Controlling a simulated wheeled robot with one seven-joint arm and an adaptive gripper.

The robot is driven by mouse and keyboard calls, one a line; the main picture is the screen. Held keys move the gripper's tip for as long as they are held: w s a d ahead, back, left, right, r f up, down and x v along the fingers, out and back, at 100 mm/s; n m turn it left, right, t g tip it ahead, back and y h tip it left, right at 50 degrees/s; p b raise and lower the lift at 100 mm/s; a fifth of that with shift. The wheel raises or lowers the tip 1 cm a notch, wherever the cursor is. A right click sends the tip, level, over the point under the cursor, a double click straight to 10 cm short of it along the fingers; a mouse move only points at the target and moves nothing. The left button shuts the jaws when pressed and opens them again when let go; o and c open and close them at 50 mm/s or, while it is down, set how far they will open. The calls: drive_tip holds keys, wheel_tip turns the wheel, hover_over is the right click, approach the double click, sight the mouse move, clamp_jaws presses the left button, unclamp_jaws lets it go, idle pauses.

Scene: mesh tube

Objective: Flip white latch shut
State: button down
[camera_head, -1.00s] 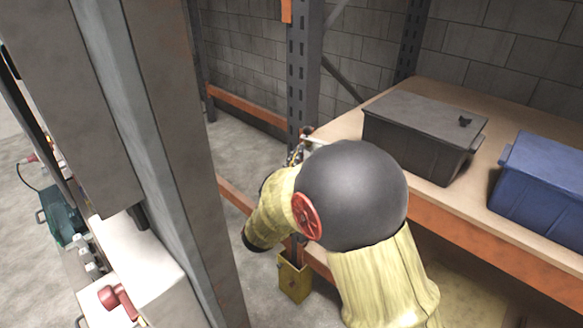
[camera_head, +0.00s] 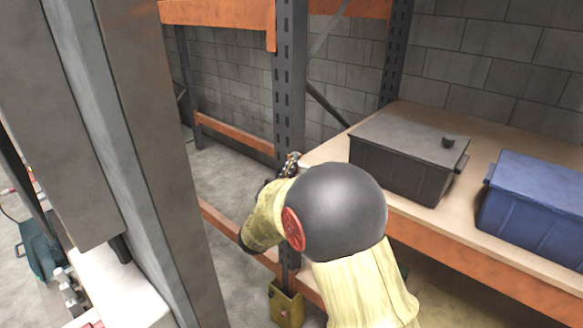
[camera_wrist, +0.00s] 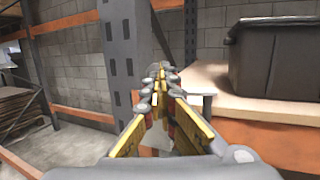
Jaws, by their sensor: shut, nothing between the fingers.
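My gripper (camera_wrist: 156,72) is shut and empty. Its yellow fingers point away from the wrist camera, toward the grey slotted rack post and the shelf corner. In the head view my gripper (camera_head: 291,164) shows only in part, beside the post, behind my arm. A pale grey-white piece (camera_wrist: 205,101) shows behind the right finger in the wrist view, at the shelf's end. I cannot tell whether it is the white latch or how it is set. No latch shows clearly in the head view. My fingers hide part of this area.
The grey rack post (camera_head: 290,85) stands just beyond my gripper. A black lidded bin (camera_head: 405,160) and a blue bin (camera_head: 535,205) stand on the wooden shelf (camera_head: 425,215). An orange beam (camera_head: 470,262) edges it. Open floor (camera_head: 225,185) lies left of the post.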

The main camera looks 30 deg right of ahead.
drive_tip(key=shift+w+d+m+g+h, duration=0.35)
drive_tip(key=shift+w+m+g+h, duration=0.15)
drive_tip(key=shift+w+g+h, duration=0.15)
drive_tip(key=shift+f, duration=0.1)
drive_tip(key=v, duration=1.2)
